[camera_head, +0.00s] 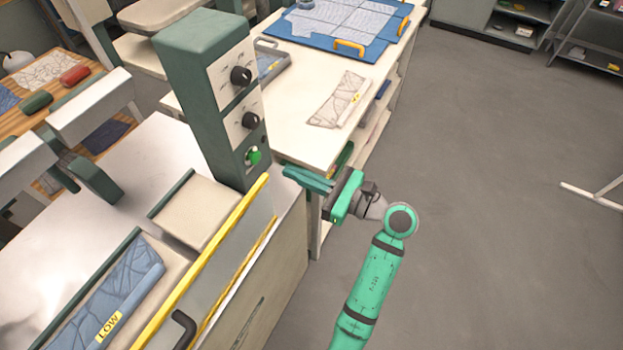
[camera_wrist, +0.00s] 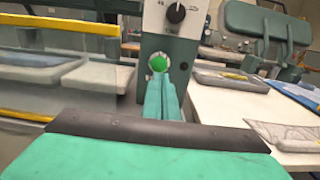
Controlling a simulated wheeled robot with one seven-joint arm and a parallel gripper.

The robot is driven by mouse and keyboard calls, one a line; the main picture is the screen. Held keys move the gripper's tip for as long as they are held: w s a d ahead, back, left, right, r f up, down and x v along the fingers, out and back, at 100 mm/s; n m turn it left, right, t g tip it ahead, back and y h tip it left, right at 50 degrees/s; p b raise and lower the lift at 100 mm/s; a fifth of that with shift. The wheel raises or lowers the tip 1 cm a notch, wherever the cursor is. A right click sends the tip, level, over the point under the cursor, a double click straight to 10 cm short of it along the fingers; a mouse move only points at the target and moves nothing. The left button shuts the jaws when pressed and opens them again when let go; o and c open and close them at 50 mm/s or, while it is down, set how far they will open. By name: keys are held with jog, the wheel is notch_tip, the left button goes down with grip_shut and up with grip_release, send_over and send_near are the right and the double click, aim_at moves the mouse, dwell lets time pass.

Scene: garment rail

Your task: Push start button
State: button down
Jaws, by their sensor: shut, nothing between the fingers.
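The green start button (camera_head: 254,155) sits low on the front panel of a dark green and white control column (camera_head: 206,100), below two black knobs. In the wrist view the button (camera_wrist: 157,63) shows just above the tips of my fingers. My gripper (camera_head: 287,172) is shut and empty, its fingers pointing left toward the column, a little right of and below the button in the head view. In the wrist view its closed fingers (camera_wrist: 160,84) point at the button. A gap to the button shows in the head view; the exact distance is hard to tell.
A yellow bar (camera_head: 205,262) runs along the machine's front edge, below the column. A folded blue cloth labelled LOW (camera_head: 118,290) lies on the machine. A white table (camera_head: 305,110) with cloth pieces stands behind my gripper. Open grey floor (camera_head: 500,200) lies to the right.

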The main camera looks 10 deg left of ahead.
aim_at(259, 158)
jog(key=x, duration=0.7)
